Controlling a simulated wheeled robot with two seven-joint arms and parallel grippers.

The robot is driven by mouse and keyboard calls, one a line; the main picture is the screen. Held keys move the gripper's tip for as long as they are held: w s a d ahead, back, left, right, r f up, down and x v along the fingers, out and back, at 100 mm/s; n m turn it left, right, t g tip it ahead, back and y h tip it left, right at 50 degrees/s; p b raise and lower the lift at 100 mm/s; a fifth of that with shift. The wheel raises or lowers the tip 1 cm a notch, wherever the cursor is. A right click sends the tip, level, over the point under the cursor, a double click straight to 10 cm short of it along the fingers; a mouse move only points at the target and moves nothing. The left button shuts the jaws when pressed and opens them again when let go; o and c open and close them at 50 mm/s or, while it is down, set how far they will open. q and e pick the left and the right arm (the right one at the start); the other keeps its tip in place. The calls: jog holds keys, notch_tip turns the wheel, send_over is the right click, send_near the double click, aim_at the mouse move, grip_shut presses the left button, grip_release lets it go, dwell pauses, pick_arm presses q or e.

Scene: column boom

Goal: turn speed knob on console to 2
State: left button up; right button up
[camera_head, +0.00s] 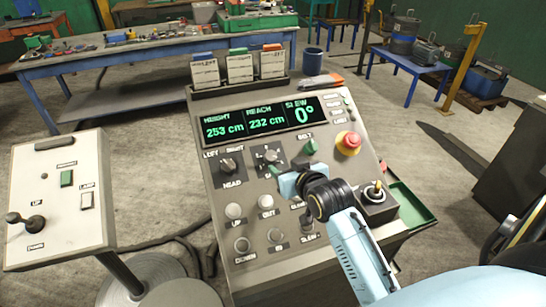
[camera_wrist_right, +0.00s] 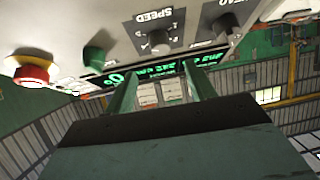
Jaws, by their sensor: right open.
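The speed knob (camera_head: 268,156) is a small dark rotary knob on the sloped console (camera_head: 225,115), in the upper middle of its panel. In the wrist view the speed knob (camera_wrist_right: 160,40) shows close up, upside down, under the word SPEED. I cannot read which number it points at. My right gripper (camera_head: 277,174) is just below and right of the knob in the head view, partly covering the panel. In the wrist view its green fingers (camera_wrist_right: 160,72) are apart with nothing gripped between them. My left gripper is not in view.
A HEAD knob (camera_head: 229,166) is left, a green knob (camera_head: 310,147) right, and a red emergency button (camera_head: 348,142) farther right. A joystick (camera_head: 374,191) stands beside my right arm. White buttons are below. A lit display (camera_head: 258,117) is above. A side pedestal (camera_head: 60,190) stands left.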

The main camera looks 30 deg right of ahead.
aim_at(272, 157)
jog(key=x, duration=1)
jog(key=shift+a, duration=0.1)
jog(key=shift+s, duration=0.1)
jog(key=c, duration=1)
jog(key=shift+o, duration=0.2)
jog(key=shift+n, duration=0.3)
